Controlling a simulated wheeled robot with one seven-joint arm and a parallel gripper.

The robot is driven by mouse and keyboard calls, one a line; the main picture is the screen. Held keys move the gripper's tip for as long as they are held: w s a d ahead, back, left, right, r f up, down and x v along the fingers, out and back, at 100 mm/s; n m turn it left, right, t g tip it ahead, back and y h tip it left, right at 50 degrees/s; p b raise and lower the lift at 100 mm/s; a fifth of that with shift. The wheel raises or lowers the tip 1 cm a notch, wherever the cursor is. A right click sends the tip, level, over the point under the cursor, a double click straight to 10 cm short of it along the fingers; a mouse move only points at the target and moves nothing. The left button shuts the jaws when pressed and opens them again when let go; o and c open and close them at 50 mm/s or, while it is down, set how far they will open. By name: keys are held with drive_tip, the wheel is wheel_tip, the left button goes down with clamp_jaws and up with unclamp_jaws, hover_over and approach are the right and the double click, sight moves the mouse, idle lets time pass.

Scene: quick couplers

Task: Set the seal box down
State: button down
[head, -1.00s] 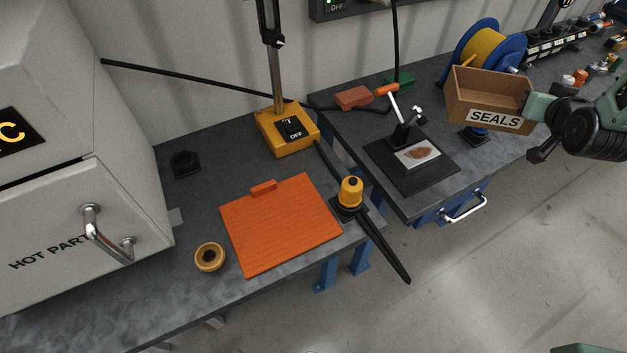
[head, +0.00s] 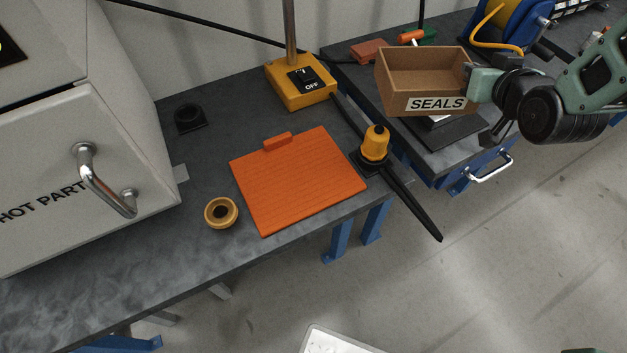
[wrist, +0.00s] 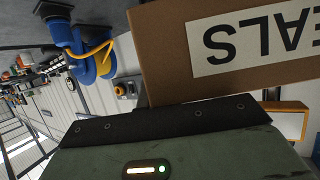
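The seal box (head: 425,79) is an open-topped brown box with a white SEALS label on its front. It hangs in the air in front of the right-hand bench, hiding most of the dark plate there. My gripper (head: 473,84) is shut on the box's right side and holds it roughly upright. In the wrist view the box (wrist: 165,50) fills the upper right, with its label upside down, right against my gripper (wrist: 170,115). The inside of the box looks empty from here, though its floor is partly hidden.
An orange mat (head: 298,182) lies on the left bench (head: 130,255), with a brass ring (head: 221,212) beside it. A yellow-capped fitting (head: 375,145) stands at the bench's right edge. A yellow switch box (head: 300,82) stands behind. Bare bench top shows left of the mat.

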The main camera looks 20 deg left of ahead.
drive_tip(key=s+a+f+n+y+b, duration=0.1)
drive_tip(key=s+a, duration=0.1)
drive_tip(key=a, duration=0.2)
drive_tip(key=s+a+f+n+g+y+b, duration=0.1)
drive_tip(key=s+a, duration=0.1)
drive_tip(key=a, duration=0.2)
drive_tip(key=s+a+f+y+b, duration=0.1)
drive_tip(key=s+a+b, duration=0.1)
drive_tip(key=s+a, duration=0.1)
drive_tip(key=shift+a+f+n+g, duration=0.15)
drive_tip(key=shift+a+n+g, duration=0.15)
drive_tip(key=shift+a+n, duration=0.1)
drive_tip(key=s+a+f+n+g+y+b, duration=0.1)
drive_tip(key=s+a+n+b, duration=0.15)
drive_tip(key=s+a, duration=0.4)
drive_tip(key=shift+m, duration=0.35)
drive_tip(key=shift+w+a+f, duration=0.1)
drive_tip(key=shift+f, duration=2.45)
drive_tip(key=shift+a+f, duration=0.1)
drive_tip(key=shift+f, duration=2.4)
drive_tip(key=shift+g+y, duration=0.3)
drive_tip(key=shift+f, duration=0.15)
drive_tip(key=c, duration=1.6)
unclamp_jaws()
